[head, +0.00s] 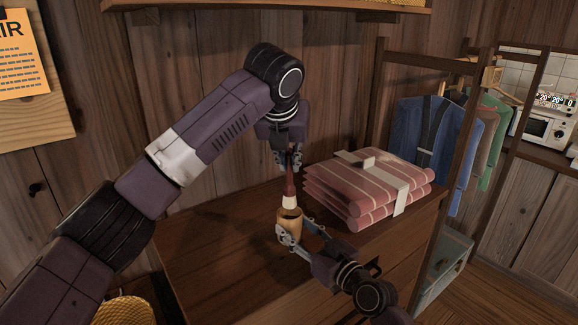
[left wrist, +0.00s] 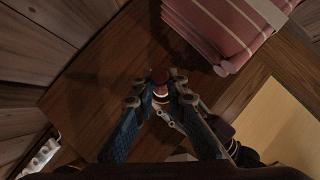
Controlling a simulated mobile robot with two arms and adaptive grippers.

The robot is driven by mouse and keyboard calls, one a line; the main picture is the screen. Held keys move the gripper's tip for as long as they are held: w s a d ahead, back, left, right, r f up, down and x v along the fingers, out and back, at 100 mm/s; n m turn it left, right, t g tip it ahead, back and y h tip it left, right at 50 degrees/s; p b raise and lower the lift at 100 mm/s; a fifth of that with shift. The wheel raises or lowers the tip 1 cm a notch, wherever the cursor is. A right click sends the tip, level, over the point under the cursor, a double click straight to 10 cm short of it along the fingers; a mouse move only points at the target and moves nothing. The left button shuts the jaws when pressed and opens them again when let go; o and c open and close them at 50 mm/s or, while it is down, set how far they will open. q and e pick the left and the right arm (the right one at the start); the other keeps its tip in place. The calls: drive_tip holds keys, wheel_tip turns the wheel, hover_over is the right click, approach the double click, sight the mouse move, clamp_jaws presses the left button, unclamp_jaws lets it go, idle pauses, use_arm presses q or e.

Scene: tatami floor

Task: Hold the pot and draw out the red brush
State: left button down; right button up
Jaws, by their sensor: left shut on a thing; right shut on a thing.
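The red brush (head: 290,183) stands upright, its dark red handle above a cream band. My left gripper (head: 289,160) is above the pot, shut on the top of the handle. The small tan pot (head: 290,221) stands on or just over the wooden cabinet top, with the brush's lower end at its mouth. How deep the brush sits inside is hidden. My right gripper (head: 289,238) is shut on the pot low down, from the front right. In the left wrist view the brush's dark red end (left wrist: 159,75) shows between the left fingers.
A stack of folded red striped cloth (head: 366,185) with a pale band lies close right of the pot on the wooden cabinet top (head: 215,255). The top is clear to the left. A clothes rack (head: 378,100) stands at the right; a plank wall is behind.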

drive_tip(key=o, duration=1.2)
drive_tip(key=shift+o, duration=0.2)
